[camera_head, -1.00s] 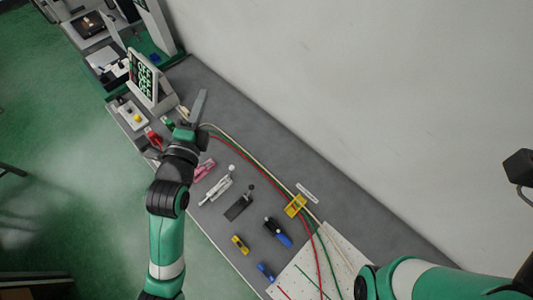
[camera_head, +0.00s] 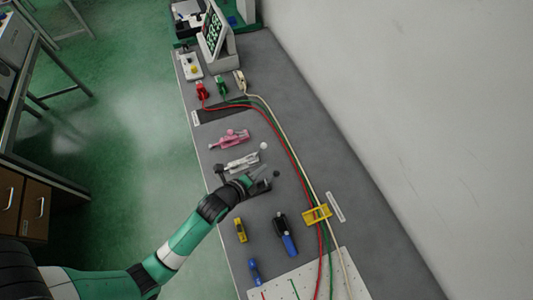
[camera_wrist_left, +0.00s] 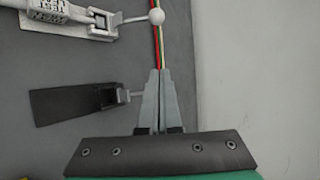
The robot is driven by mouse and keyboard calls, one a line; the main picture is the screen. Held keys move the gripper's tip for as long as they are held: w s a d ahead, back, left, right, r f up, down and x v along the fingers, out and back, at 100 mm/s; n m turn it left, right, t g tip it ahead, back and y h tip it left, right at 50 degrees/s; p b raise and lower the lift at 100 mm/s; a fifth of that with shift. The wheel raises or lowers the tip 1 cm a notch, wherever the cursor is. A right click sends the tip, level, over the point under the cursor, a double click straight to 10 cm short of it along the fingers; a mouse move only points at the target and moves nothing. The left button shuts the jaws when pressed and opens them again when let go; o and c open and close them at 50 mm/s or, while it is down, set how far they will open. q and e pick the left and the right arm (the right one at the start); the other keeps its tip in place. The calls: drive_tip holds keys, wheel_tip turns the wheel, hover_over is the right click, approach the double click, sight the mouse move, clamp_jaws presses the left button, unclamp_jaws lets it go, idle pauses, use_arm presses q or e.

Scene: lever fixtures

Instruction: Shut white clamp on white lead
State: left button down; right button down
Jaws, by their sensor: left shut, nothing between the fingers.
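The white clamp (camera_head: 240,163) sits on the grey bench, its lever ending in a white ball (camera_head: 264,146) on the side toward the leads. In the left wrist view the clamp (camera_wrist_left: 75,18) is at the top left, partly cut off. The white lead (camera_head: 284,140) runs along the bench from a cream plug (camera_head: 240,82), beside the red and green leads. My left gripper (camera_head: 265,176) is shut and empty, above the bench over the black clamp and apart from the white clamp. Its fingers (camera_wrist_left: 159,75) touch each other. My right gripper is not in view.
A black clamp (camera_wrist_left: 75,101) lies beside my left fingers. A pink clamp (camera_head: 230,139) is beyond the white one. Blue-black pliers (camera_head: 285,236), a yellow block (camera_head: 240,230) and a yellow bracket (camera_head: 317,214) are nearer. A wall is on the right.

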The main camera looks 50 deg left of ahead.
sight(260, 150)
use_arm(q)
drive_tip(key=b+x, duration=0.4)
drive_tip(key=x, duration=0.6)
drive_tip(key=shift+f, duration=0.2)
drive_tip(key=a+r, duration=0.1)
drive_tip(key=s+a+r, duration=0.1)
drive_tip(key=a, duration=0.1)
drive_tip(key=shift+a, duration=0.2)
